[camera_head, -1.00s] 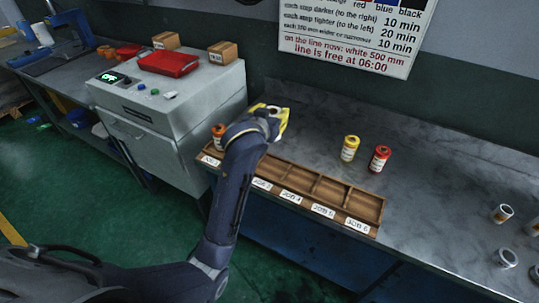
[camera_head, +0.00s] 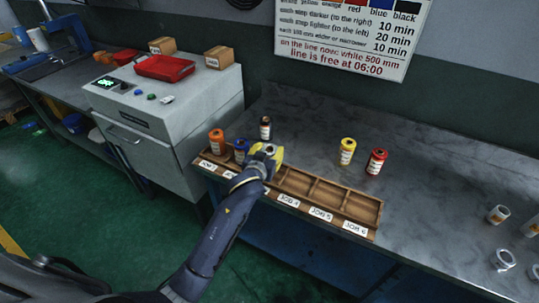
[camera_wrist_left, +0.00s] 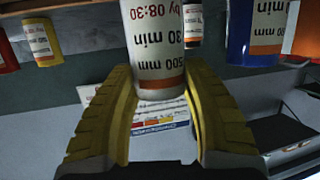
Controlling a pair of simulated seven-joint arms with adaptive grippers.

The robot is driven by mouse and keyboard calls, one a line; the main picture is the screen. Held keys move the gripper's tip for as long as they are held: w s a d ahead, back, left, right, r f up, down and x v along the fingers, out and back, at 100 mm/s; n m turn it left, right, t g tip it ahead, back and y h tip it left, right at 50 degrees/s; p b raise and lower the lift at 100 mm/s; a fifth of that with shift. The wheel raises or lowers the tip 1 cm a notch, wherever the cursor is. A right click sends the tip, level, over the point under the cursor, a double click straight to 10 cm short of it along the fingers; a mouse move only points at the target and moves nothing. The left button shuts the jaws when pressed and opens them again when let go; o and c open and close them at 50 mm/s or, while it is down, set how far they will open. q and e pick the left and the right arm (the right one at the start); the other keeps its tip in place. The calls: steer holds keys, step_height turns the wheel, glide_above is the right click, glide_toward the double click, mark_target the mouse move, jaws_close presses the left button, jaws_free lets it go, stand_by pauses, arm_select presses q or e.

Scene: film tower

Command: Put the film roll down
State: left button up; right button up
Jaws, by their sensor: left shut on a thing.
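My left gripper (camera_head: 266,152) is shut on a film roll (camera_wrist_left: 157,45) with a white label and an orange band. The label reads 500 mm, 30 min, by 08:30. The roll sits between the yellow fingers in the wrist view; in the head view the gripper largely hides it. The gripper is over the wooden tray (camera_head: 322,208), just right of the blue roll. I cannot tell whether the held roll touches the tray. An orange roll (camera_head: 216,141) and a blue roll (camera_head: 240,151) stand in the tray's left slots. My right gripper is not in view.
A dark roll (camera_head: 265,128) stands behind the gripper. A yellow roll (camera_head: 347,151) and a red roll (camera_head: 376,161) stand on the bench behind the tray. The tray's right compartments are empty. A grey machine (camera_head: 165,110) stands at the left.

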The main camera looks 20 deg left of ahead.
arm_select(q)
steer(key=shift+f, duration=0.75)
steer(key=shift+f, duration=0.1)
steer(key=o, duration=1.3)
steer(key=v, duration=1.2)
